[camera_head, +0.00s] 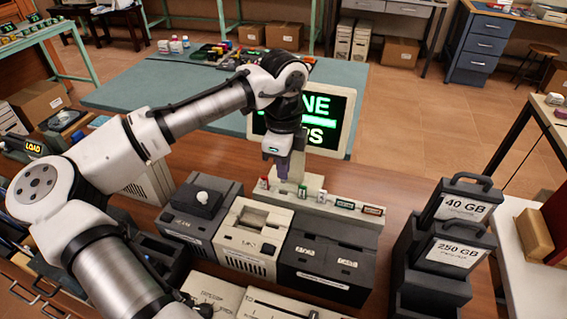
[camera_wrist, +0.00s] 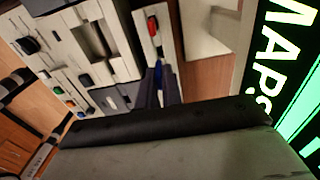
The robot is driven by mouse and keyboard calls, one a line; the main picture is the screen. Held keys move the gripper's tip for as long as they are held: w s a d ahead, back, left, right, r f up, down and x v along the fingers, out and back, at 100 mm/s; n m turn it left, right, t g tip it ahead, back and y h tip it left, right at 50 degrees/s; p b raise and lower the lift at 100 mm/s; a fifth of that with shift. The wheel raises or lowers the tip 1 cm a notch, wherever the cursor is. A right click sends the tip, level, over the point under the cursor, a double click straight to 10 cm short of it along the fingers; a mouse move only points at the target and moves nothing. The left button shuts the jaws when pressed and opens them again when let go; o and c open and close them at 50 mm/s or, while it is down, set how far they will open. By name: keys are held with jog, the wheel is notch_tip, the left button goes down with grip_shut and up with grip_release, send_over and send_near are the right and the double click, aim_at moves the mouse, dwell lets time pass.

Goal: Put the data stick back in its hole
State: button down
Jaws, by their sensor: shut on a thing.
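My gripper (camera_head: 282,168) points down above the light grey rack (camera_head: 330,209), in front of the lit monitor. In the wrist view its dark fingers (camera_wrist: 162,88) are shut on a narrow blue data stick (camera_wrist: 158,70), mostly hidden between them. The fingers hang over or just beside the rack's edge; I cannot tell whether the stick touches it. The hole itself is hidden or too small to make out.
The monitor (camera_head: 343,118) stands close behind my gripper. Dark and beige device boxes (camera_head: 255,236) stand in front of the rack. Black handled modules labelled 40 GB (camera_head: 461,207) and 250 GB (camera_head: 453,252) stand at the right. Bare brown tabletop (camera_head: 385,180) lies right of the monitor.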

aim_at(283, 181)
jog(key=shift+f+b, duration=1.1)
jog(key=shift+f, duration=1.45)
jog(key=c, duration=1.5)
grip_release()
notch_tip(283, 181, up, 8)
jog(key=p, duration=0.7)
jog(key=shift+r+p, duration=0.1)
jog(key=shift+p, duration=0.2)
